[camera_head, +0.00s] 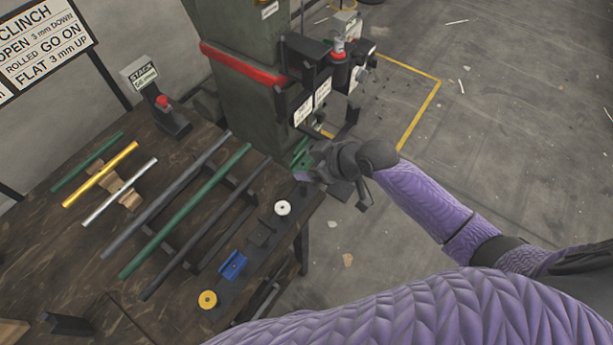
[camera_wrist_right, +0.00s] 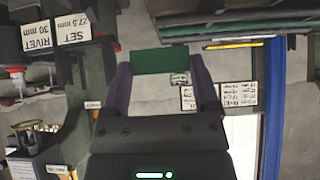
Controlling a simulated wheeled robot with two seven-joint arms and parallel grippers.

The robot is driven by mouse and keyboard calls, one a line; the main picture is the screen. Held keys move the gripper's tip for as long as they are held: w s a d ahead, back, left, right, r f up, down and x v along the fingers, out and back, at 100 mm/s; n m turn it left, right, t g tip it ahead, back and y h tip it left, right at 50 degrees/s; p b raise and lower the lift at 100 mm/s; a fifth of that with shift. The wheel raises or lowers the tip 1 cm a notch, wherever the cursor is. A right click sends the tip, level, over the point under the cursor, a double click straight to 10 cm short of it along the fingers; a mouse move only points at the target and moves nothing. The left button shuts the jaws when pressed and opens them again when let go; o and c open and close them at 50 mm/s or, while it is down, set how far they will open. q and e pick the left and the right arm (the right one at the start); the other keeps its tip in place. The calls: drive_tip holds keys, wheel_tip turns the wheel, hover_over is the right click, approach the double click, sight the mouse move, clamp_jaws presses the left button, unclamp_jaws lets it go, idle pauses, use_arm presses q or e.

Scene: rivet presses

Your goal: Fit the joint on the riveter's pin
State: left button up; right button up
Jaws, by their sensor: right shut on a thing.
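My right gripper (camera_head: 318,168) is shut on a green joint (camera_head: 300,157), near the far right corner of the workbench and in front of the riveter. In the right wrist view the green joint (camera_wrist_right: 165,60) sits between the two fingertips as a flat green block. The riveter (camera_head: 325,80) is a green-grey press with a red band and black tooling. In the right wrist view, black and red riveter parts (camera_wrist_right: 16,82) show at the left, apart from the joint. I cannot make out the pin clearly. My left gripper is not in view.
The workbench (camera_head: 65,235) carries several long rods, a blue joint (camera_head: 232,264), a black joint (camera_head: 262,233), a yellow disc (camera_head: 208,299) and a white disc (camera_head: 283,208). A stand with a red button (camera_head: 162,101) is at the back. Open floor lies to the right.

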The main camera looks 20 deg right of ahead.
wheel_tip(320, 180, down, 6)
drive_tip(key=shift+r+b, duration=0.15)
drive_tip(key=shift+b, duration=0.85)
drive_tip(key=shift+f, duration=0.4)
drive_tip(key=shift+f+b, duration=0.25)
drive_tip(key=shift+b, duration=0.2)
